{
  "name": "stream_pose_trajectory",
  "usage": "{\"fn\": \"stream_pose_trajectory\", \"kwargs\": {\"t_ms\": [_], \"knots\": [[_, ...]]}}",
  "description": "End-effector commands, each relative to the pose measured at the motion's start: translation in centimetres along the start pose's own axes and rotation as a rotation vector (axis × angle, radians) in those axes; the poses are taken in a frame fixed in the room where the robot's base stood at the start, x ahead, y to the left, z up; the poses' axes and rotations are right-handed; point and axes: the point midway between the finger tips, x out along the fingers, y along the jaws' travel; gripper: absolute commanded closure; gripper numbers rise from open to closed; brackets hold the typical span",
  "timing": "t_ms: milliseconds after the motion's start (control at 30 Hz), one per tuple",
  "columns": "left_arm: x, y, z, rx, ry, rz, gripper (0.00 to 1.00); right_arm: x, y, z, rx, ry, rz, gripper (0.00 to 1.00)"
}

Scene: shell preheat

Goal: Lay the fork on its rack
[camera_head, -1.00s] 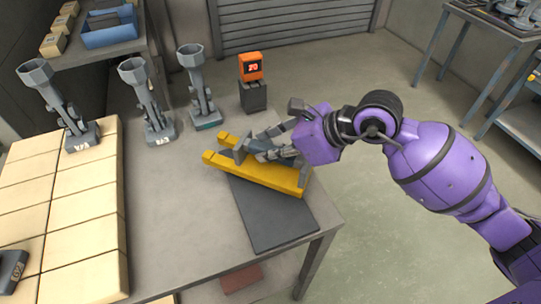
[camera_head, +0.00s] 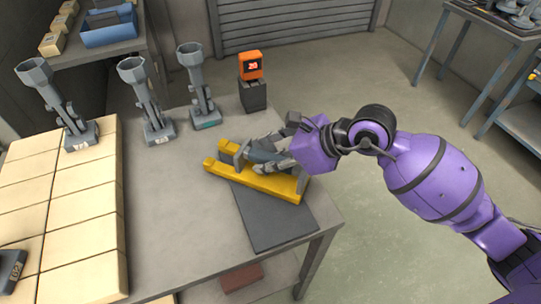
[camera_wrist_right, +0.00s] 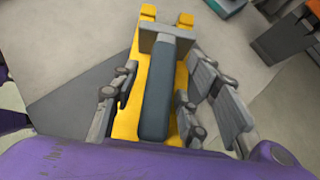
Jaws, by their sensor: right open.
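The fork (camera_head: 255,182) has two yellow tines, a grey crosspiece and a blue-grey handle. It lies over the far end of a dark grey flat slab (camera_head: 277,222) on the table; I cannot tell whether this slab is the rack. The wrist view shows the handle (camera_wrist_right: 158,88) between the fingers. My right gripper (camera_head: 262,157) is open around the handle, with gaps on both sides in the wrist view (camera_wrist_right: 155,105). The gripper partly hides the fork, and contact beneath the fork is hidden. My left gripper is not in view.
Several grey stands with cup tops, one of them here (camera_head: 203,90), stand at the back left. An orange display (camera_head: 250,66) sits on a dark block behind the fork. Pale blocks (camera_head: 85,225) cover the left side. The table middle (camera_head: 180,200) is clear.

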Motion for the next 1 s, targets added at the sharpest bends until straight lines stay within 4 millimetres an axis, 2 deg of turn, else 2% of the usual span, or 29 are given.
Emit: {"fn": "stream_pose_trajectory", "kwargs": {"t_ms": [167, 600, 800, 1000], "knots": [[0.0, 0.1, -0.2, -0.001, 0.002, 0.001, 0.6, -1.4, -0.1, 0.2, -0.001, 0.001, -0.003, 0.59], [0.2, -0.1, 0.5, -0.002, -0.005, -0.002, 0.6, -10.1, -0.1, 0.1, 0.001, 0.003, -0.001, 0.59], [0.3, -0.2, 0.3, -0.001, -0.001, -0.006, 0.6, -12.0, 0.0, 0.2, 0.001, 0.001, 0.0, 0.59], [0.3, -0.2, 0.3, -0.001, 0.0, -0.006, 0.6, -12.2, 0.0, 0.2, 0.0, 0.001, 0.001, 0.59]]}}
